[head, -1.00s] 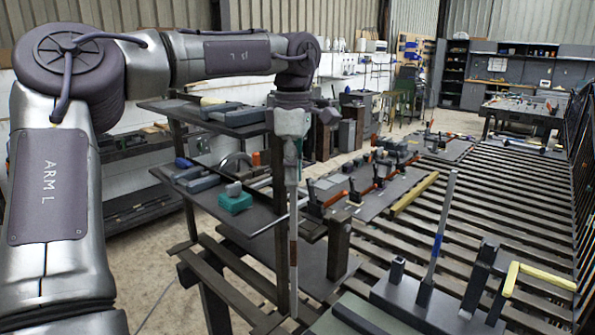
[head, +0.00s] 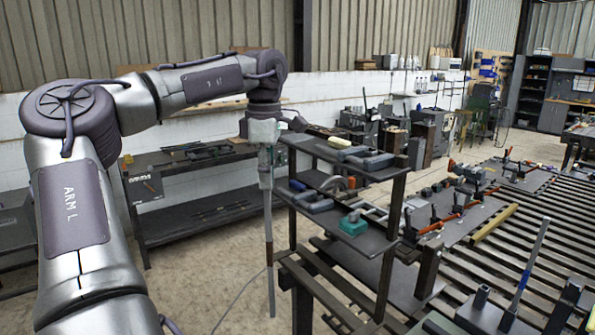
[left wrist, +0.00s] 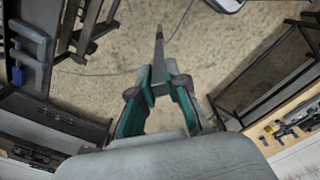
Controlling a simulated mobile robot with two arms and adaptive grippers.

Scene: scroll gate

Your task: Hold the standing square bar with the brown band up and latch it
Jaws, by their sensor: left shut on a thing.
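My left gripper (head: 266,178) points down and is shut on a long thin grey square bar (head: 270,285). The bar hangs upright below the fingers, over bare floor to the left of the tool rack, and a faint brownish band shows partway down it. In the left wrist view the teal fingers (left wrist: 160,85) close around the bar (left wrist: 159,48), which extends away from the camera. Another bar with a blue band (head: 524,268) stands slightly tilted at the lower right, by a dark fixture (head: 483,311) cut off by the frame. My right gripper is not in view.
A dark multi-level rack (head: 330,207) with tools stands just right of the held bar. A slatted table (head: 520,225) with clamps and a loose yellow bar (head: 494,222) lies further right. A workbench (head: 190,211) stands behind, by the wall. Open floor lies between.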

